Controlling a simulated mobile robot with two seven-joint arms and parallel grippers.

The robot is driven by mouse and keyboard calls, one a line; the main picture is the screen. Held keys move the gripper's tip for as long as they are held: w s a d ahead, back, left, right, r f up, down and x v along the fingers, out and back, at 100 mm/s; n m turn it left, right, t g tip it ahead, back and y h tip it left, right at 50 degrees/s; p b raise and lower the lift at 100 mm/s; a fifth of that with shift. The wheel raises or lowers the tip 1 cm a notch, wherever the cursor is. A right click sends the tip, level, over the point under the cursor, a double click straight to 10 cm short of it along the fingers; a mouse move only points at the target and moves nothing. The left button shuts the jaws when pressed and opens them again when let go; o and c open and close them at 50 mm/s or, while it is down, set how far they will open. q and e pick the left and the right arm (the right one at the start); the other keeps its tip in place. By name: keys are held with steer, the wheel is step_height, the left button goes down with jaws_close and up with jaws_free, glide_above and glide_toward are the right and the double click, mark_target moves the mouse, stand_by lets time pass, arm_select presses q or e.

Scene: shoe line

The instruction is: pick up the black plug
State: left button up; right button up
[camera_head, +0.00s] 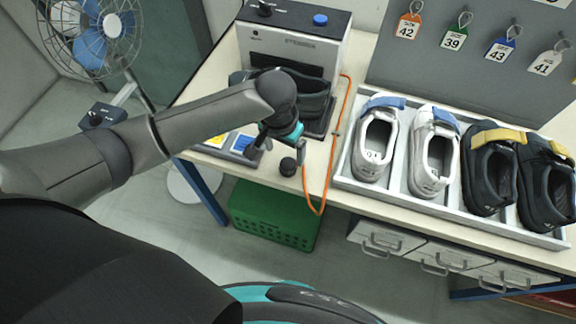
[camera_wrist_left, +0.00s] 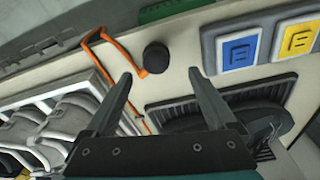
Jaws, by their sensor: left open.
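The black plug (camera_head: 288,166) is a small dark round knob standing on the pale bench near its front edge. In the left wrist view the plug (camera_wrist_left: 156,57) shows just beyond the fingertips, between their lines. My left gripper (camera_head: 277,153) is above the bench, close to the plug. Its two fingers (camera_wrist_left: 160,73) are spread apart with nothing between them. The gap in height between fingers and plug is hard to tell. My right gripper is not in view.
An orange cord (camera_head: 334,140) runs just right of the plug and hangs over the edge. A steamer (camera_head: 297,48) with a dark shoe stands behind. A shoe tray (camera_head: 345,181) is at right. A pad with blue and yellow panels (camera_wrist_left: 262,48) lies beside the plug. A green crate (camera_head: 270,213) is below.

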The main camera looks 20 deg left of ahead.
mark_target(288, 163)
arm_select(q)
steer(key=shift+w+d+f+b, duration=0.1)
steer(key=shift+d+f+b, duration=0.2)
steer(key=shift+f, duration=1.25)
steer(key=shift+w+d+f+b, duration=0.1)
steer(key=shift+f+b, duration=0.25)
steer(key=shift+f, duration=1.2)
jaws_close()
